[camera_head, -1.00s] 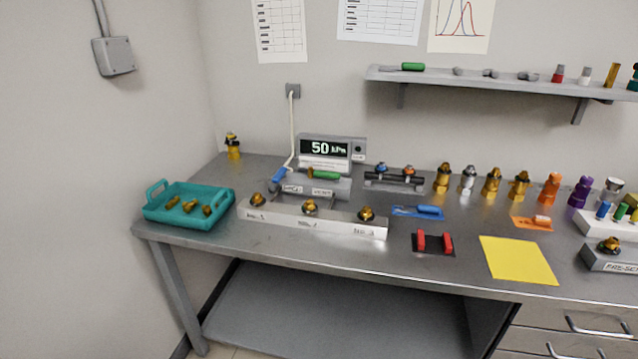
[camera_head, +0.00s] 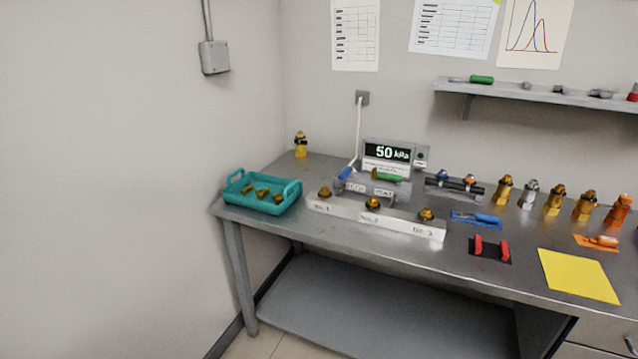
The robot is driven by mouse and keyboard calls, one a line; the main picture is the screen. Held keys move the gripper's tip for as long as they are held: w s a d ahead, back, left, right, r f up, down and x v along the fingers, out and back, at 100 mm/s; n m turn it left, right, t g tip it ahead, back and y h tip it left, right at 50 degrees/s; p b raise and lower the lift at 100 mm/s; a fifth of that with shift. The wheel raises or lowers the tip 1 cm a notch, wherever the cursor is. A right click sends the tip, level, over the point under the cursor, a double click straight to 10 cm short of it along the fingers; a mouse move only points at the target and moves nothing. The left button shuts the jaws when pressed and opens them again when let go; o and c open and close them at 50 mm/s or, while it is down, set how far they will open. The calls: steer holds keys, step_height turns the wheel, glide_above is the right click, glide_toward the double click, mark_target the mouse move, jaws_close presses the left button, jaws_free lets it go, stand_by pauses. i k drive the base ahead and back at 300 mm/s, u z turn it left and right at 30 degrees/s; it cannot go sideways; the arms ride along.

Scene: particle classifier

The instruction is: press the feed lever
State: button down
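My gripper is not in view. No lever can be read for certain as the feed lever. A grey block with two small labels (camera_head: 372,188) stands on the bench, with a blue handle (camera_head: 345,173) at its left and a green handle (camera_head: 388,178) on its top right. The label text is too small to read surely. Behind it a display unit (camera_head: 393,153) reads 50 kPa. In front lies a white rail (camera_head: 400,224) carrying three brass fittings.
A teal tray (camera_head: 262,203) with brass pieces stands at the bench's left end. Two red grips (camera_head: 491,249) on a black pad and a yellow sheet (camera_head: 578,276) lie front right. Brass and other fittings line the back right. A shelf (camera_head: 540,93) hangs above.

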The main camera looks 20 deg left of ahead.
mark_target(346, 173)
steer(key=u, duration=0.65)
steer(key=k, duration=0.85)
steer(key=u, duration=0.85)
steer(key=k, duration=0.3)
steer(key=u, duration=0.3)
steer(key=i, duration=0.75)
steer(key=z, duration=0.55)
steer(key=i, duration=1.1)
steer(key=z, duration=1.1)
steer(key=i, duration=0.6)
steer(key=z, duration=0.4)
